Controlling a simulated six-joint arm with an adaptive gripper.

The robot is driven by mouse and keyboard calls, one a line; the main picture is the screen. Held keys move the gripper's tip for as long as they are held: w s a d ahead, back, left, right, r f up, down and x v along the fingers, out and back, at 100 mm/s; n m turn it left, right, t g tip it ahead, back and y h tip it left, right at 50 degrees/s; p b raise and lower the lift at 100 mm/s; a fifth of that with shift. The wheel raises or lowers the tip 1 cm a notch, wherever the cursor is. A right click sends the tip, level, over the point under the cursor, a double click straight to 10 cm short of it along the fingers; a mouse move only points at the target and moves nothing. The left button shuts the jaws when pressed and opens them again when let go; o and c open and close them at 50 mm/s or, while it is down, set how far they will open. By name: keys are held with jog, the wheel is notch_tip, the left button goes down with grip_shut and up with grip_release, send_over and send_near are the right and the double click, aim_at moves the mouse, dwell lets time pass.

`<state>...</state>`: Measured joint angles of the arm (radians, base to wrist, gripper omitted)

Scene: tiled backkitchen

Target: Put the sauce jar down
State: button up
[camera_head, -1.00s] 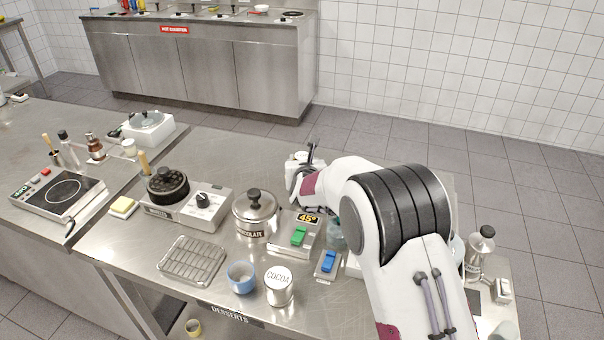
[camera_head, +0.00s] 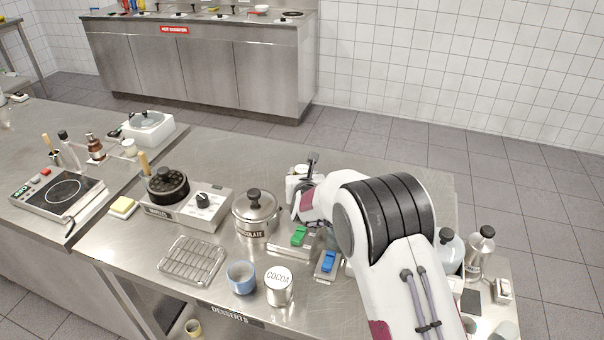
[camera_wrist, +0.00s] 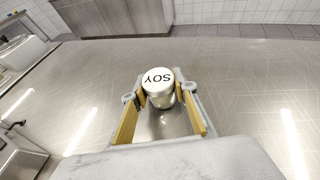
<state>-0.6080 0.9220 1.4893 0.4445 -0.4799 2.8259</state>
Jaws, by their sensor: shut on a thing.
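The sauce jar (camera_wrist: 158,80), with a white lid marked SOY, is between the yellow-padded fingers of my gripper (camera_wrist: 161,95) in the wrist view. My gripper is shut on it. The jar looks upright, with the bare steel counter (camera_wrist: 235,85) around it. I cannot tell whether its base touches the counter. In the head view, my gripper (camera_head: 308,172) is at the counter's far side, behind the chocolate pot, and my arm hides much of it.
The lidded chocolate pot (camera_head: 255,215), a scale with a green button (camera_head: 299,236) and a blue switch (camera_head: 329,261) stand near my arm. A cocoa tin (camera_head: 279,286) and blue cup (camera_head: 241,277) are nearer the front. Bottles (camera_head: 449,250) stand at right. Counter around the jar is clear.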

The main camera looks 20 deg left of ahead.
jog(key=shift+f, duration=0.1)
jog(key=o, duration=1.1)
jog(key=shift+f, duration=0.1)
jog(key=shift+s, duration=0.15)
jog(key=shift+v, duration=5.9)
jog(key=shift+o, duration=0.6)
jog(key=shift+d, duration=0.15)
